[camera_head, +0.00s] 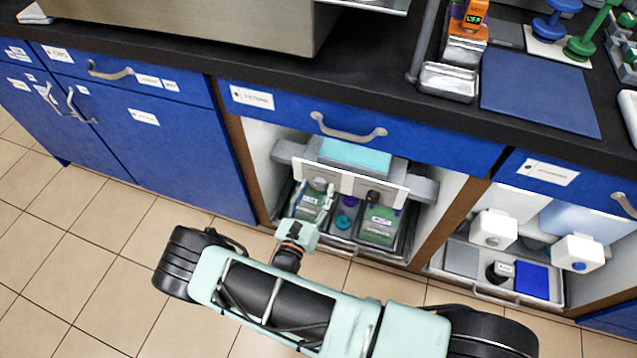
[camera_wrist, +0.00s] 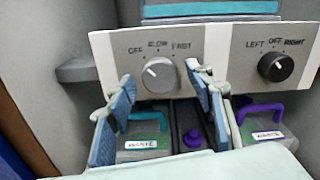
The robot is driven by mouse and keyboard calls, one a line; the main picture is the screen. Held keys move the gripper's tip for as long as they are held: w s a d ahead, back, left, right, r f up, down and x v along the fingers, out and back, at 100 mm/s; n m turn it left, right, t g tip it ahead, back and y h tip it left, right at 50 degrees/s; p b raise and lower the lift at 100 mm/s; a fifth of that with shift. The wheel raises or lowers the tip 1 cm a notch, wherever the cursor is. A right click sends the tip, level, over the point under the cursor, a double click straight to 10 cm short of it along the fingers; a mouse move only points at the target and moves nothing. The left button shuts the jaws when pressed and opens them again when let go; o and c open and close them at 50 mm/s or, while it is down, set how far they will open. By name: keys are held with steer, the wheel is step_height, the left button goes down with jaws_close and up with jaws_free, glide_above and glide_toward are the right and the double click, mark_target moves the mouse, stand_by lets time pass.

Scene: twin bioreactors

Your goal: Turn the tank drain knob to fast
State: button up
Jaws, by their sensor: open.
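The tank drain knob (camera_wrist: 160,75) is a pale round dial on a white panel (camera_wrist: 212,76), under the labels OFF, SLOW and FAST. Its light mark appears to point up and left, nearer OFF than FAST. In the head view the knob (camera_head: 318,183) shows just beyond my gripper (camera_head: 312,206), inside the open cabinet. In the wrist view my gripper (camera_wrist: 162,88) is open, with one blue-padded finger to the left of the knob and one to the right. Nothing is held. I cannot tell whether either finger touches the knob.
A black knob (camera_wrist: 276,66), labelled LEFT, OFF, RIGHT, sits on the same panel to the right. Below the panel stand containers with a teal handle (camera_wrist: 150,115) and a purple handle (camera_wrist: 262,110). A blue drawer (camera_head: 280,108) lies above the cabinet opening.

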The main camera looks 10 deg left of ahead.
steer(key=shift+c, duration=0.2)
steer(key=c, duration=1.1)
steer(key=m+p, duration=0.1)
steer(key=m, duration=0.3)
steer(key=shift+r+m, duration=0.1)
steer(key=shift+m, duration=0.2)
steer(key=m+p, duration=0.1)
steer(key=m, duration=0.3)
steer(key=shift+m+p, duration=0.3)
steer(key=m+p, duration=0.1)
steer(key=m, duration=0.3)
steer(key=shift+m+p, duration=0.9)
steer(key=shift+m, duration=1.5)
